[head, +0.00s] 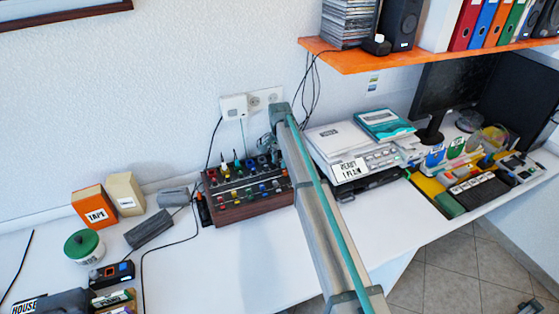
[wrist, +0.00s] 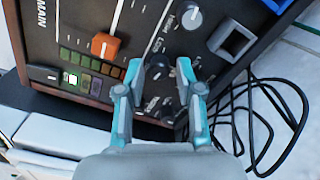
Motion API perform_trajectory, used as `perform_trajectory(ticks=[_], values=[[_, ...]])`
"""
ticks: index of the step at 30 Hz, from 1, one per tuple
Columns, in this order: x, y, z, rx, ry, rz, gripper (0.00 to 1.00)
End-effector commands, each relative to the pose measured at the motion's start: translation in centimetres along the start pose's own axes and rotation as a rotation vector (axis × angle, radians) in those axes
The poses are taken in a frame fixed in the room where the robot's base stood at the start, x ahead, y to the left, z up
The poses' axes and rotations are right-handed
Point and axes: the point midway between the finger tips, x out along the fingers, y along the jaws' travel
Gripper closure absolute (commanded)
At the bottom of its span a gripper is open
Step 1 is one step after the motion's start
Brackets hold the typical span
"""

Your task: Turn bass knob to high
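A dark mixer with wooden sides (head: 245,193) stands on the desk against the wall. In the wrist view its black panel (wrist: 85,30) fills the top. A dark knob (wrist: 157,70) sits between the two fingertips of my gripper (wrist: 159,75). The fingers are spread to either side of it, and contact cannot be made out. Small white lettering lies around this knob, tilted and hard to read. A paler knob (wrist: 191,18) is above and to the right, near "High" lettering. In the head view my arm covers the mixer's right end, and my gripper is mostly hidden.
An orange slider (wrist: 105,44) and a row of coloured pads (wrist: 95,65) are left of the fingers. Black cables (wrist: 262,115) loop beside the panel. A white device with a display (head: 350,150) stands right of my arm. An orange shelf (head: 430,58) hangs above.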

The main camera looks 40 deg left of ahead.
Motion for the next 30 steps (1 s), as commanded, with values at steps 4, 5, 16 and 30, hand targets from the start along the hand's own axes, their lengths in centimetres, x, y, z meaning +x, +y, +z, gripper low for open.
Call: perform_trajectory(ticks=[4,5,16,30], values=[[0.0,0.0,0.0,0.000,0.000,0.000,0.54],[0.0,0.0,0.0,-0.001,0.000,0.000,0.54],[-1.6,0.0,0.0,-0.001,0.001,-0.001,0.54],[-10.0,0.0,0.0,-0.001,0.000,0.000,0.54]])
